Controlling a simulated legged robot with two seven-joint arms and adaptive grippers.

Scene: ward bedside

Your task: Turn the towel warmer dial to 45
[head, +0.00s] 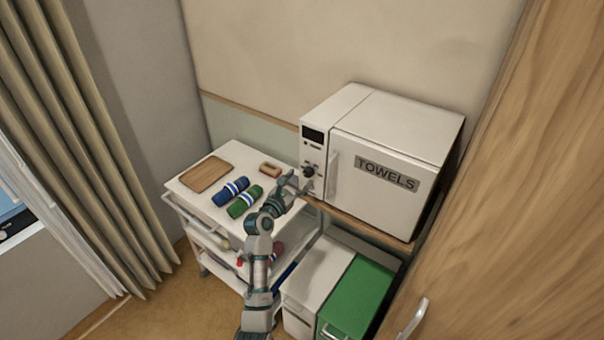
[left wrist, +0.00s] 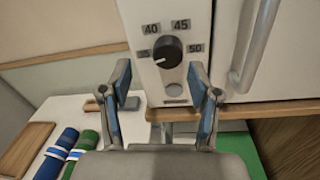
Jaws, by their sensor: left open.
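The towel warmer (head: 385,180) is a white box with a door marked TOWELS, standing on a wooden shelf. Its black round dial (head: 308,171) is on the narrow front panel left of the door. In the left wrist view the dial (left wrist: 166,52) has labels 40, 45 and 50 around it, and a partly readable label at left. Its white pointer mark seems to point to the lower left, away from 45 at the upper right. My left gripper (head: 302,186) is open and empty; in the wrist view its fingers (left wrist: 160,82) sit below and either side of the dial, apart from it.
A white trolley (head: 182,187) at left holds a wooden board (head: 206,174) and rolled blue (head: 230,191) and green (head: 244,201) towels. The door handle (head: 331,175) is close right of the dial. A green-topped bin (head: 357,296) stands below. A wooden door (head: 520,200) fills the right.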

